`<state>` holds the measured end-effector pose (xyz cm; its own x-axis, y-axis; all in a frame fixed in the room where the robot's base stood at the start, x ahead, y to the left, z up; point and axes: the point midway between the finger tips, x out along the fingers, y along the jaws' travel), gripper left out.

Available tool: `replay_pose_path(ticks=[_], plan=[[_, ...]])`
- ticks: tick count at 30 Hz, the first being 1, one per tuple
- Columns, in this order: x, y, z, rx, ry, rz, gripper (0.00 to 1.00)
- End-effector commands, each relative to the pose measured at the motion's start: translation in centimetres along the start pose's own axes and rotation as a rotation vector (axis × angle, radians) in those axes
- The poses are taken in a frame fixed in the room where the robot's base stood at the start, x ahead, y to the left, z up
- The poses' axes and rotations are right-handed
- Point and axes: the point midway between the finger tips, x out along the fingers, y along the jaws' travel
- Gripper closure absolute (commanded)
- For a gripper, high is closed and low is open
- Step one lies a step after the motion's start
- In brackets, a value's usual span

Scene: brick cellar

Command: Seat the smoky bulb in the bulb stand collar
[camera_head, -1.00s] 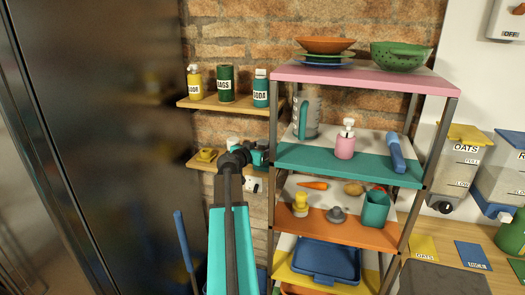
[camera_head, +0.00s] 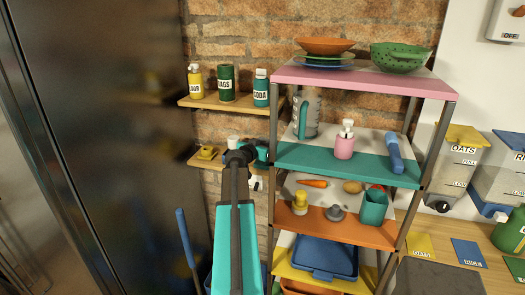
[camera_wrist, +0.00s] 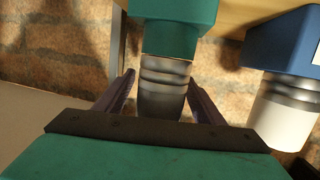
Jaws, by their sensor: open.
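In the wrist view a dark grey, see-through bulb (camera_wrist: 160,104), which looks like the smoky bulb, has a ringed metal neck (camera_wrist: 166,72) against a teal block (camera_wrist: 178,27). I cannot tell whether this block is the stand collar or how deep the neck sits in it. My gripper (camera_wrist: 161,84) is open, with one finger on each side of the bulb; contact is unclear. Its palm hides the bulb's near end. In the head view my gripper (camera_head: 241,155) is at the low wall shelf, and my arm hides most of the bulb area.
A blue block (camera_wrist: 285,42) with a white bulb (camera_wrist: 283,125) is close on the right in the wrist view. The low wall shelf (camera_head: 205,163) holds a yellow item (camera_head: 207,153). A rack (camera_head: 345,163) stands right of my arm, a dark panel (camera_head: 95,120) left.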

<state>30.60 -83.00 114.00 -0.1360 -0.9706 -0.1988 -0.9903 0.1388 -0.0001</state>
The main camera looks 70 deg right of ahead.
Motion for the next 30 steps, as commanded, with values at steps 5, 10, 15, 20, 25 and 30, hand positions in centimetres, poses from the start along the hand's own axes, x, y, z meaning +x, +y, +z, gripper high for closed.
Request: replay_pose_path(ticks=[5, 10, 15, 20, 25, 30], plan=[[0.0, 0.0, 0.0, 0.000, 0.000, 0.000, 0.52], [0.0, 0.1, 0.0, 0.000, 0.000, 0.001, 0.81], [0.0, 0.1, 0.0, 0.000, 0.000, 0.001, 0.81], [0.0, 0.1, -0.1, 0.000, 0.000, 0.001, 0.81], [-0.2, -0.1, -0.8, 0.001, 0.001, -0.001, 0.81], [-0.5, -0.2, -1.9, 0.000, 0.002, -0.004, 0.81]])
